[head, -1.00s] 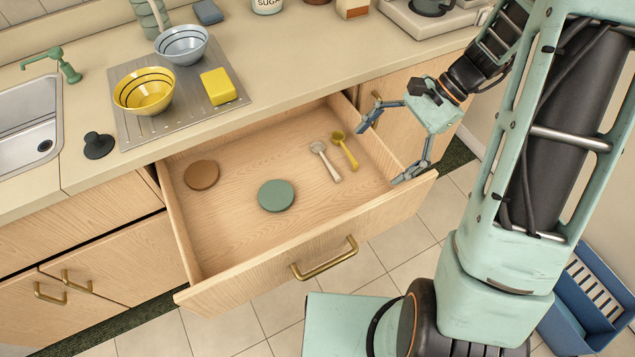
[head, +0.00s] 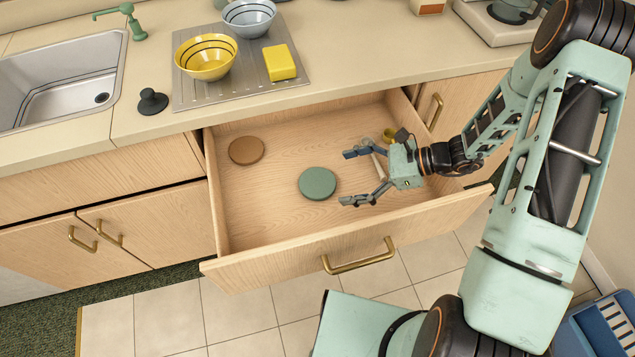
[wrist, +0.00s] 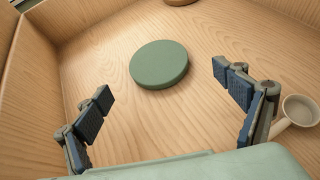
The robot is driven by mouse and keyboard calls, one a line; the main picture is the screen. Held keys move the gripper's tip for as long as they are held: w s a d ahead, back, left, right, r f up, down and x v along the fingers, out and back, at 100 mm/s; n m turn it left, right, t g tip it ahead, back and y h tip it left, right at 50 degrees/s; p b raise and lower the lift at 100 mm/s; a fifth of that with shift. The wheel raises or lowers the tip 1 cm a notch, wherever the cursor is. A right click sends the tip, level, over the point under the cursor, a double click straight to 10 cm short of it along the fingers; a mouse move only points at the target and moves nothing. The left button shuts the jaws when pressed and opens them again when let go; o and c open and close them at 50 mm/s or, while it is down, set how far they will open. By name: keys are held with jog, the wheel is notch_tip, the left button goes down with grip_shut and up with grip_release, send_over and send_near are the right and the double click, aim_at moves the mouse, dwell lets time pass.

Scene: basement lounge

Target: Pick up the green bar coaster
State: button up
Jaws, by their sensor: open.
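The green bar coaster (head: 317,183) is a flat round disc lying on the floor of the open wooden drawer (head: 345,255). It also shows in the wrist view (wrist: 159,64), ahead of and between my open fingers. My gripper (head: 347,177) is open and empty, just right of the coaster in the head view, with its fingers pointing left toward it. The fingers do not touch the coaster.
A brown coaster (head: 246,150) lies in the drawer to the left. The drawer walls surround the space. Bowls and a yellow sponge (head: 280,62) stand on the counter.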

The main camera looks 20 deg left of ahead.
aim_at(320, 182)
jog(key=x, duration=0.5)
jog(key=shift+s+a, duration=0.2)
jog(key=shift+a, duration=0.15)
jog(key=shift+c, duration=0.4)
jog(key=c, duration=1.1)
